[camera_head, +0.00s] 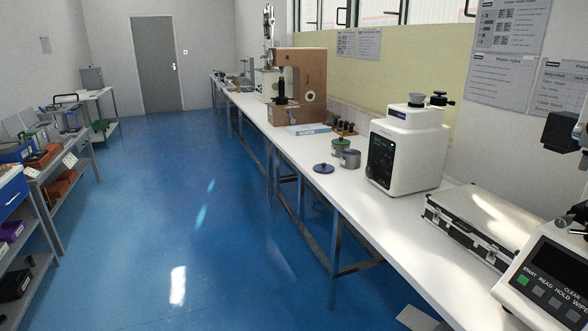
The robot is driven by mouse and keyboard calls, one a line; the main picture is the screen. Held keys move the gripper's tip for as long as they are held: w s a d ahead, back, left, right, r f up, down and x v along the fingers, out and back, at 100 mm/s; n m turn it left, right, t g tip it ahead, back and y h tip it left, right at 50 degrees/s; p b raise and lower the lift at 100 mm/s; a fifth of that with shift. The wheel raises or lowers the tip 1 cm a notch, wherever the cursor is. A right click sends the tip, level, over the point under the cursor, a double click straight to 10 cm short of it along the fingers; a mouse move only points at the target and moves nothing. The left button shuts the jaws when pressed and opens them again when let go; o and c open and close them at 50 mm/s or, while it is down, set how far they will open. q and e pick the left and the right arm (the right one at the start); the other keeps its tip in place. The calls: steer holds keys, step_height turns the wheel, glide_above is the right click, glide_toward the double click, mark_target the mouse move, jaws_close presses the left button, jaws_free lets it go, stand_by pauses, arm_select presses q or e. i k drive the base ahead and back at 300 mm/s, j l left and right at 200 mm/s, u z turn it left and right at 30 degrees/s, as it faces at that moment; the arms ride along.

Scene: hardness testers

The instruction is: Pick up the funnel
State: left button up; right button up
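A small grey, wide-rimmed piece that looks like the funnel (416,99) sits on top of the white bench machine (405,157) on the right part of the long bench. It is small in the picture, so its exact shape is hard to tell. A black knob (439,98) stands on the machine just right of it. Neither of my grippers shows in the head view.
The long white bench (300,146) runs along the right wall. Shelves (45,175) line the left. The blue floor (170,200) between is clear.

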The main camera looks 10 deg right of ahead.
mark_target(414, 98)
steer(key=i+j+z, duration=0.1)
steer(key=i+z, duration=0.3)
steer(key=i+j+z, duration=0.25)
steer(key=i+z, duration=0.2)
steer(key=i+j+z, duration=0.4)
steer(key=i, duration=0.05)
